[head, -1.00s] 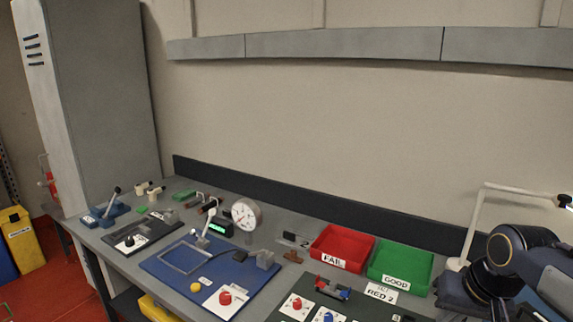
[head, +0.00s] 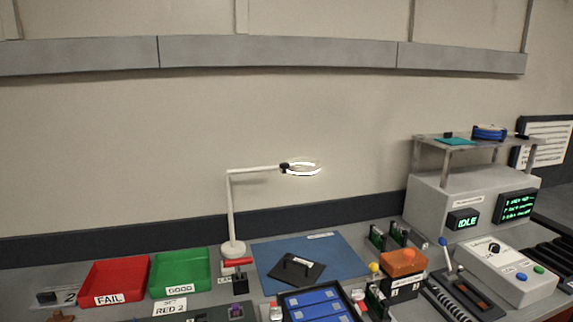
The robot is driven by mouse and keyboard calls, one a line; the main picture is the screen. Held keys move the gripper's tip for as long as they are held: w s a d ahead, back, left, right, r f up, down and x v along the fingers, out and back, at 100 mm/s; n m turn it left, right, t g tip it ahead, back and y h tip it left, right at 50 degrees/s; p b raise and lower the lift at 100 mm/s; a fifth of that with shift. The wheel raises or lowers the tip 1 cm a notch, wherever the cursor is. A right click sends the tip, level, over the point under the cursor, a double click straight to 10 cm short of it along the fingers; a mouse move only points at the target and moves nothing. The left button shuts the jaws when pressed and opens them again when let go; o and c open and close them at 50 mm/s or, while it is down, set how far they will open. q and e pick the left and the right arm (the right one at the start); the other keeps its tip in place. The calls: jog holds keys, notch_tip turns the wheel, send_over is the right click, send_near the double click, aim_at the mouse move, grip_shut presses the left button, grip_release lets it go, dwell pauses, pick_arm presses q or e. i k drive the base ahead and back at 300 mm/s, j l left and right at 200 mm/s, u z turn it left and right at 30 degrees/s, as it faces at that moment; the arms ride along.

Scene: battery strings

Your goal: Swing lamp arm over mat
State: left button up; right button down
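The white lamp stands behind the bench's middle, with its round base (head: 233,249) beside the blue mat's back left corner. Its upright post (head: 230,205) rises to a horizontal lamp arm (head: 255,170) that points right. A bright ring-shaped lamp head (head: 305,173) is at the end of the arm. In the picture the head is above the far part of the blue mat (head: 340,258), against the wall; its exact depth is hard to tell. A dark square plate (head: 290,274) lies on the mat. Neither of my grippers is in view.
A red FAIL bin (head: 113,281) and a green GOOD bin (head: 180,273) are left of the lamp. A black tray with blue cells (head: 315,305) stands in front of the mat. An orange-topped box (head: 403,265) and a grey machine (head: 470,205) are to the right.

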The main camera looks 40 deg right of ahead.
aim_at(282, 167)
jog(key=k+l+z, duration=0.15)
jog(key=z, duration=1.35)
